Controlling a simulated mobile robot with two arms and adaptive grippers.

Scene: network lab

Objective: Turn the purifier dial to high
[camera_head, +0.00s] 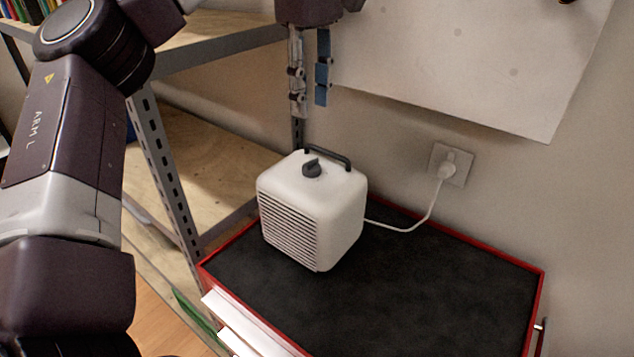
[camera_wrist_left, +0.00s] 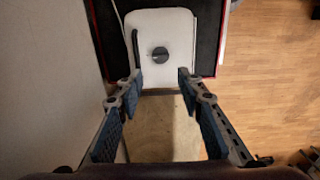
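The purifier (camera_head: 318,222) is a white box with a slatted front, standing on a black-topped, red-edged cabinet. Its dark dial (camera_head: 312,168) sits on the top face, beside a dark carry handle (camera_head: 328,156). My left gripper (camera_head: 310,108) hangs fingers-down above and behind the dial, apart from it. The left wrist view shows its two fingers (camera_wrist_left: 160,82) spread with nothing between them. In that view the purifier (camera_wrist_left: 174,35) lies beyond the fingertips, with the dial (camera_wrist_left: 160,54) roughly centred between them. My right gripper is in neither view.
A metal shelf unit (camera_head: 165,165) with wooden boards stands at the left, close to the cabinet (camera_head: 430,290). A white cord runs from the purifier to a wall socket (camera_head: 451,165). A white sheet (camera_head: 480,60) hangs on the wall. The cabinet top is clear right of the purifier.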

